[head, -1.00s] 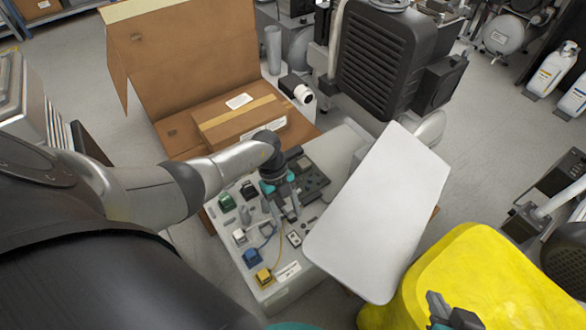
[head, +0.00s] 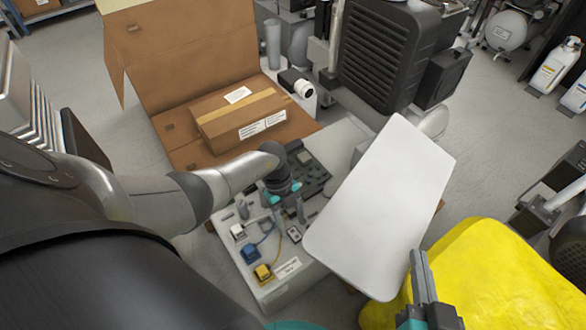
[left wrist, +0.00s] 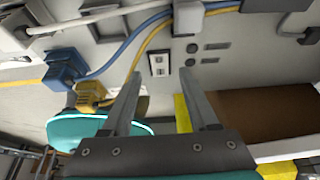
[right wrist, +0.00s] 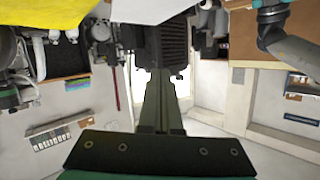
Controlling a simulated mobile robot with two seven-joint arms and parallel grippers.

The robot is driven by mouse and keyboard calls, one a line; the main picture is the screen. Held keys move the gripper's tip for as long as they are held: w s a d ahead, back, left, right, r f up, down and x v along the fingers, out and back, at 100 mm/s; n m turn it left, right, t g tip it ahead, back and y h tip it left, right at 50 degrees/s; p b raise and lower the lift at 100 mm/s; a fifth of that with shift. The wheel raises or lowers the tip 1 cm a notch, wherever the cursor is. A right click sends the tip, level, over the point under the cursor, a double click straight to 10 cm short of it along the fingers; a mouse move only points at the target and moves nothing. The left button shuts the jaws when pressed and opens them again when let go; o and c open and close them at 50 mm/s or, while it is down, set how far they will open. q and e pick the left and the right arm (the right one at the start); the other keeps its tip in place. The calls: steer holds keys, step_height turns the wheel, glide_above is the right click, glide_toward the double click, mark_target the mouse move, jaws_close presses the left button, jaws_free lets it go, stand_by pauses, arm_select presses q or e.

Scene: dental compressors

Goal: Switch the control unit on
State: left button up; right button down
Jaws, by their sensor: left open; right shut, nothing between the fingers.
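The control unit (head: 325,222) is a pale grey box with its white cover panel (head: 385,200) standing tilted at its right. On its top are a white plug, a blue plug (head: 250,252) and a yellow plug (head: 263,272) with cables. A small rocker switch plate (head: 294,234) is near the middle; it also shows in the left wrist view (left wrist: 159,63). My left gripper (head: 289,214) is open and empty over the unit. In the left wrist view its fingertips (left wrist: 160,74) appear either side of the switch plate. My right gripper (head: 418,256) is shut and empty beside the cover panel.
An open cardboard box (head: 180,65) with a taped carton (head: 240,115) stands behind the unit. A black ribbed compressor housing (head: 378,55) is beyond the cover. A yellow covered object (head: 490,280) fills the lower right. Grey floor shows at right.

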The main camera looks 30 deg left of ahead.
mark_target(295, 234)
arm_select(q)
steer(key=shift+s+d+f+b, duration=0.1)
steer(key=shift+f+b, duration=0.1)
steer(key=shift+f, duration=0.15)
steer(key=shift+d+f+b, duration=0.1)
steer(key=shift+f+b, duration=0.05)
steer(key=shift+f, duration=0.15)
steer(key=shift+d+f, duration=0.15)
steer(key=shift+f, duration=0.2)
arm_select(e)
steer(key=shift+s+a+r+m+t+y, duration=0.2)
steer(key=shift+s+a+r+t, duration=0.15)
steer(key=shift+t, duration=0.25)
steer(key=shift+s+a+r+m+t+y, duration=0.1)
steer(key=shift+s+a+r+t+y, duration=0.1)
steer(key=shift+r+t, duration=0.3)
arm_select(q)
steer(key=shift+s, duration=0.1)
steer(key=shift+c, duration=0.3)
jaws_close()
